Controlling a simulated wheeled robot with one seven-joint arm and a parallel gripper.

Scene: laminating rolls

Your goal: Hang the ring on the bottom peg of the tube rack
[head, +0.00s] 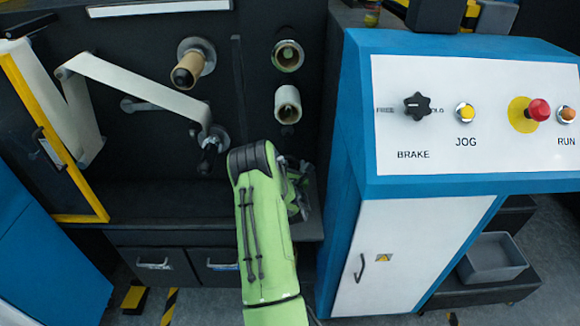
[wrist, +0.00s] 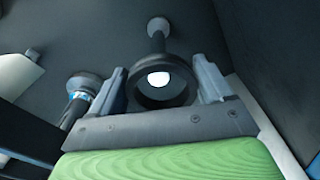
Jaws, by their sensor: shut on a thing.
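My gripper (wrist: 158,66) is shut on a dark ring (wrist: 160,102), with one finger on each side of it in the wrist view. Beyond the ring, a dark peg (wrist: 157,46) comes out from a round flange on the dark wall. Its pale end shows through the ring's opening; I cannot tell whether the ring is around the peg or just in front of it. In the head view my gripper (head: 300,190) is below the rack's upper tubes, partly behind my green arm. The ring and the bottom peg cannot be made out there.
Two tubes (head: 288,104) (head: 288,55) sit one above the other on the rack. A brown roll (head: 187,70) and a white web (head: 135,88) are to the left. The blue control cabinet (head: 355,180) stands close on the right. A dark ledge (head: 150,222) lies below.

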